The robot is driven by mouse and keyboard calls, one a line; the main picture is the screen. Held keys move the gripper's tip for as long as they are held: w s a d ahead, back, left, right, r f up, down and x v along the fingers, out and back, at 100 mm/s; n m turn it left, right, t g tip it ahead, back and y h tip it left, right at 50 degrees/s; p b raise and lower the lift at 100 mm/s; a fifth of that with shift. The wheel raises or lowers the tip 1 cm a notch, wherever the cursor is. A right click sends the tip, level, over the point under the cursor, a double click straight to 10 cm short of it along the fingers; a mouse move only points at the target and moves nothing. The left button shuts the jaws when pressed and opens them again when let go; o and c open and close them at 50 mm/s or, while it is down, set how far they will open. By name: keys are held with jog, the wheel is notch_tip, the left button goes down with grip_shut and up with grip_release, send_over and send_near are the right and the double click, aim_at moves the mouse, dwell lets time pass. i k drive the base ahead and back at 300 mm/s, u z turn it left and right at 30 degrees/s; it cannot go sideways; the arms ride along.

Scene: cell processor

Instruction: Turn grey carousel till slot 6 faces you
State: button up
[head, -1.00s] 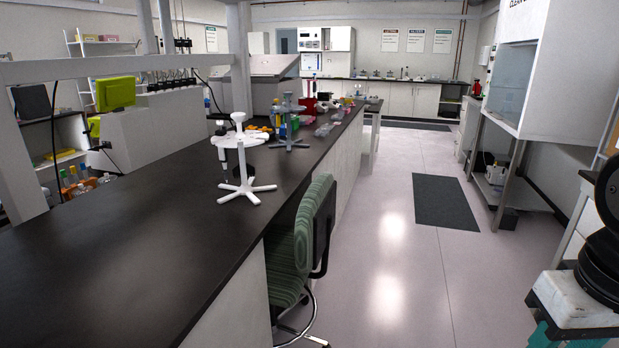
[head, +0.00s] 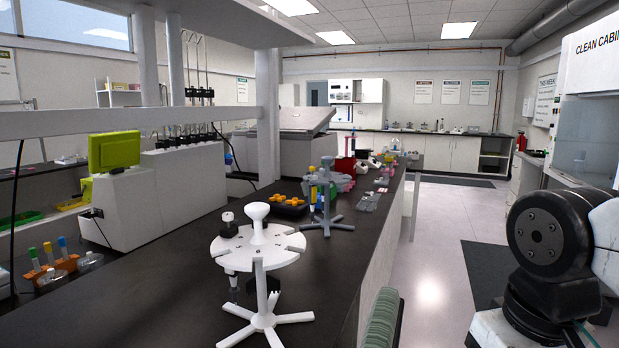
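The grey carousel (head: 327,226) stands upright on the black bench, behind and to the right of a white carousel. It has a splayed-foot base, a post and a round top. Coloured items show around its top, but I cannot tell whether they hang on it or stand behind it. Its slot numbers are too small to read, so I cannot tell which slot faces me. My gripper is not in view; only part of my arm shows at the right edge, well apart from the carousel.
The white carousel (head: 258,250) stands nearer, with a dark-topped pipette (head: 231,262) hanging at its left. A black rack with orange pieces (head: 291,203) lies left of the grey carousel. The floor (head: 440,240) beyond is open.

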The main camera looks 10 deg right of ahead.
aim_at(335, 178)
jog(key=z, duration=1.25)
jog(key=i, duration=3.8)
jog(key=u, duration=2.5)
